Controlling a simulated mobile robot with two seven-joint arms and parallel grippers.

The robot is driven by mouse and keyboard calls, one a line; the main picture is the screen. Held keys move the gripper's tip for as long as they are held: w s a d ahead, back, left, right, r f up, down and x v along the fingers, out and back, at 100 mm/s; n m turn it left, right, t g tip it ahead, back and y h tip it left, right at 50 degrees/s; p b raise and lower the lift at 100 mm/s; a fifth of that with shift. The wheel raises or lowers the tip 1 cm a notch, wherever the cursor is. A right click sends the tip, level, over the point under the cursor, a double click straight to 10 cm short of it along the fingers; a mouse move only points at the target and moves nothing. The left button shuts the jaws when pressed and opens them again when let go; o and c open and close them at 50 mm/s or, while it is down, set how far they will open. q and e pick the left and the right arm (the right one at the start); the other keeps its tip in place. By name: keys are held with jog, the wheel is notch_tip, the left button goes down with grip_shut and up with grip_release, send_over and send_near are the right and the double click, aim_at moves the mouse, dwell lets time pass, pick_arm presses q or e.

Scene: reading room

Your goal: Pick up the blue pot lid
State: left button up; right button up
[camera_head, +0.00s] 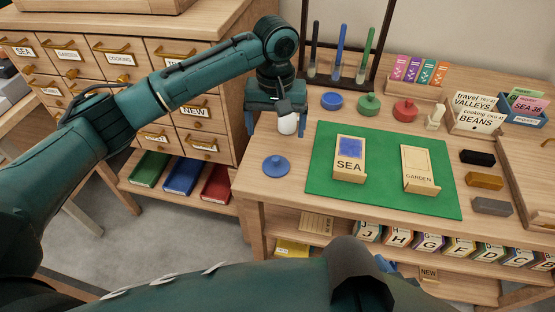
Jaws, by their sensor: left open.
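The blue pot lid (276,167) is a flat round disc with a small knob. It lies on the bare wood at the table's left end, left of the green mat. My left gripper (275,132) points down above and behind the lid, with its fingers apart. It does not touch the lid. A small white rounded thing (288,124) shows between its fingers; I cannot tell what it is. A blue pot (332,101) stands at the back, left of a green-lidded pot (369,104) and a red-lidded pot (405,110).
The green mat (325,185) carries a SEA box (349,165) and a GARDEN box (419,169). A dark rack (314,40) with upright tools stands behind. A drawer cabinet (215,140) stands at left. Dark, ochre and grey blocks lie at right. The wood around the lid is clear.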

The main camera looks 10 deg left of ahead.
aim_at(276, 158)
pick_arm(q)
jog(key=f, duration=0.7)
jog(key=f+b, duration=0.1)
jog(key=f, duration=0.2)
jog(key=shift+s+f, duration=0.15)
jog(key=shift+s, duration=0.1)
jog(key=shift+c, duration=0.5)
jog(key=c, duration=1)
